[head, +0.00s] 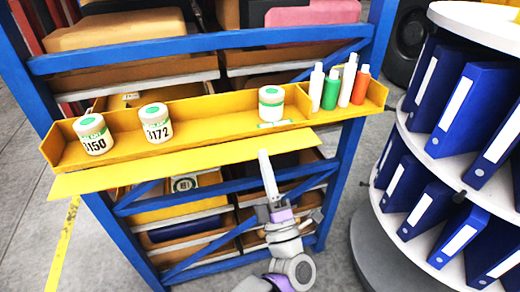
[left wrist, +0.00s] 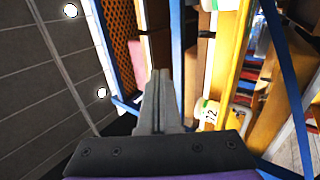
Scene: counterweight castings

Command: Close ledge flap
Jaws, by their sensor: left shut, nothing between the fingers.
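The yellow ledge (head: 215,123) runs across the front of a blue rack. Its long yellow flap (head: 160,168) is folded down and outward along the front, so the ledge front is open. My left gripper (head: 264,154) is shut and empty, pointing up at the right part of the flap. Its tips overlap the flap's outer edge in the head view; I cannot tell whether they touch it. In the left wrist view my shut fingers (left wrist: 158,80) are beside the yellow ledge (left wrist: 232,55). My right gripper is not in view.
White jars with green lids (head: 156,122) stand on the ledge, with several small bottles (head: 332,88) at its right end. The blue rack (head: 190,45) holds boxes behind. A round shelf of blue binders (head: 428,210) stands close on the right. Grey floor is clear at left.

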